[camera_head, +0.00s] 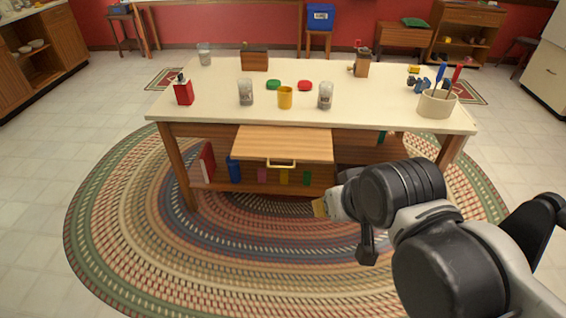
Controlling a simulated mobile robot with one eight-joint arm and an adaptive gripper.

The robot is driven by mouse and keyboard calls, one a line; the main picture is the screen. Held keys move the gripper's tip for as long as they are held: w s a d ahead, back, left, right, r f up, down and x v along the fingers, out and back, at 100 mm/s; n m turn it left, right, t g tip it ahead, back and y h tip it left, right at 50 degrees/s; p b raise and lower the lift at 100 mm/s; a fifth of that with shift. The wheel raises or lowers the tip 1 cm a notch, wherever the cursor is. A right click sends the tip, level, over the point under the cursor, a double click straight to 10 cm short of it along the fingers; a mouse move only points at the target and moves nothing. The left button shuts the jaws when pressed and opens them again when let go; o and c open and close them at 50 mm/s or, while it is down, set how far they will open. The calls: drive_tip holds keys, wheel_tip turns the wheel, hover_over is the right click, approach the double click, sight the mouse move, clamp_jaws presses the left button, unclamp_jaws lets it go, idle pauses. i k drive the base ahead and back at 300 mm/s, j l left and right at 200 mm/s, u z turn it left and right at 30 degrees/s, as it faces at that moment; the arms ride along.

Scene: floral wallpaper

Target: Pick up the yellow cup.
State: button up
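The yellow cup (285,98) stands upright on the white tabletop (215,125), near its front edge and around the middle of its length. A clear grey-filled glass (246,92) stands to its left and another such glass (325,95) to its right, both apart from it. My gripper (320,208) is low and to the right of the cup, in front of the table and below the tabletop's level.
A drawer (283,143) sticks out from the table's front below the cup. A braided rug (130,210) lies on the floor.

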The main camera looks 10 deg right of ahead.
sight(284, 98)
drive_tip(key=i+j, duration=0.8)
drive_tip(key=j, duration=0.15)
drive_tip(key=l+z, duration=0.05)
